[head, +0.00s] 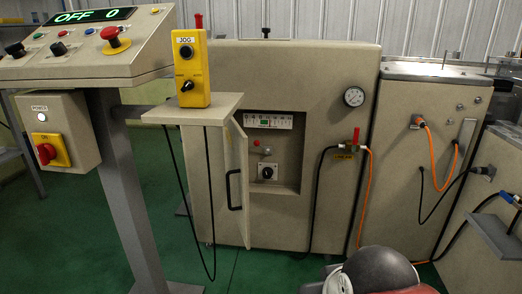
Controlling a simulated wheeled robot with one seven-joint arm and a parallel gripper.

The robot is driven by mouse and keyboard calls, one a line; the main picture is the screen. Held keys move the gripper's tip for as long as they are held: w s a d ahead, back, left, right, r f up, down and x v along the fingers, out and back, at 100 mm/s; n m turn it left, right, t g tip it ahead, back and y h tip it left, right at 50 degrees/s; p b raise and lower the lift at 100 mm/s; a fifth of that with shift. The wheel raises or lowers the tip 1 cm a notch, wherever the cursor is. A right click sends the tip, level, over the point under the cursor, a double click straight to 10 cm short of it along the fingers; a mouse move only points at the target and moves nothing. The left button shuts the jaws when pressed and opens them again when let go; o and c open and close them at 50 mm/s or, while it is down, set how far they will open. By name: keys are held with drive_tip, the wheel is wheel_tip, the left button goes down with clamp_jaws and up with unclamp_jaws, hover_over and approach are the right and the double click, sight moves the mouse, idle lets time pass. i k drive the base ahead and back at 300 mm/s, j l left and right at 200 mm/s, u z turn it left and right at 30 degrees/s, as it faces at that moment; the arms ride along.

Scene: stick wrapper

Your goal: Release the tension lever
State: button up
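I cannot tell for certain which part is the tension lever. A grey bar-shaped handle (466,136) stands upright, slightly tilted, on the front of the right-hand beige housing (408,170). A small red handle (356,136) stands upright on a yellow-tagged fitting at the right side of the middle cabinet.
The middle cabinet (310,70) has a narrow door (236,180) standing open beside a recessed panel. A control console (85,45) reading OFF 0 and a yellow JOG box (190,68) stand at left. Orange and black cables hang at right. Green floor (80,235) shows in front.

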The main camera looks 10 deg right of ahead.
sight(257, 142)
drive_tip(key=i+l+u, duration=0.1)
drive_tip(key=i+l, duration=0.4)
drive_tip(key=i, duration=0.2)
drive_tip(key=i+j, duration=0.35)
drive_tip(key=j, duration=0.1)
